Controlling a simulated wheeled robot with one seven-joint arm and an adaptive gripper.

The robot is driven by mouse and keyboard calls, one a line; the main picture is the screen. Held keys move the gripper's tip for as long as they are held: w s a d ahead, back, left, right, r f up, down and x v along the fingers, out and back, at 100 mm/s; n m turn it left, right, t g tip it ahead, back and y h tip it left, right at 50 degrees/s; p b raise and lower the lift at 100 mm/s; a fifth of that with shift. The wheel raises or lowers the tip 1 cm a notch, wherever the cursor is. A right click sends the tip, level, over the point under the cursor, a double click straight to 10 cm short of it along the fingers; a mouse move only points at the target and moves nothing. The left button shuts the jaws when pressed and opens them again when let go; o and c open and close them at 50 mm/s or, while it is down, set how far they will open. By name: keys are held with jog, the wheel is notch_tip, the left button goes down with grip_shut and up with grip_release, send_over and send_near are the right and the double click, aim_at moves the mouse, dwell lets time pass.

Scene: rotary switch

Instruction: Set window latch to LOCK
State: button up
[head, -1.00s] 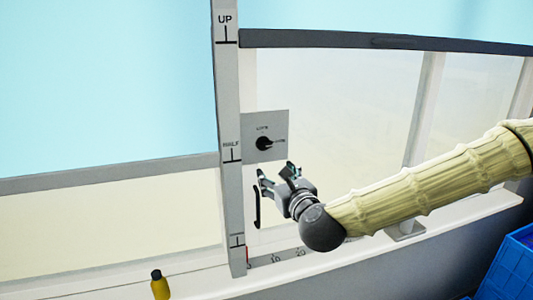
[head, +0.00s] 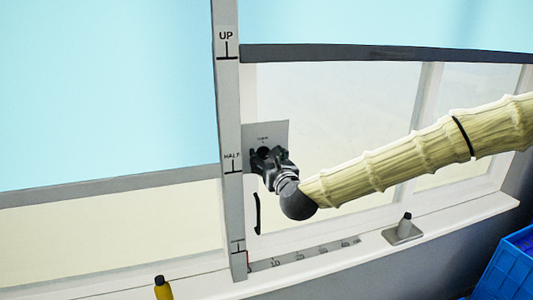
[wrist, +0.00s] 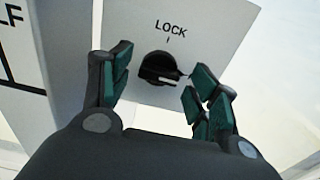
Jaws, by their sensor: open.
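The window latch is a black rotary knob (wrist: 160,68) on a grey square plate (wrist: 205,28), under the word LOCK and a short tick mark. In the wrist view the knob's pointer reaches to the right and slightly down, not up at LOCK. My gripper (wrist: 155,82) is open, with its green-padded fingers on the left and right of the knob. The right finger is close to the pointer's tip; I cannot tell whether they touch. In the head view my gripper (head: 266,158) covers the knob and the lower part of the plate (head: 274,131).
A post (head: 229,140) marked UP and HALF stands left of the plate. A black handle (head: 257,213) hangs below. A blue crate (head: 510,265) is lower right.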

jog(key=shift+w+a, duration=0.1)
jog(key=shift+w, duration=0.15)
jog(key=shift+c, duration=0.4)
jog(key=c, duration=0.9)
jog(key=shift+c, duration=0.2)
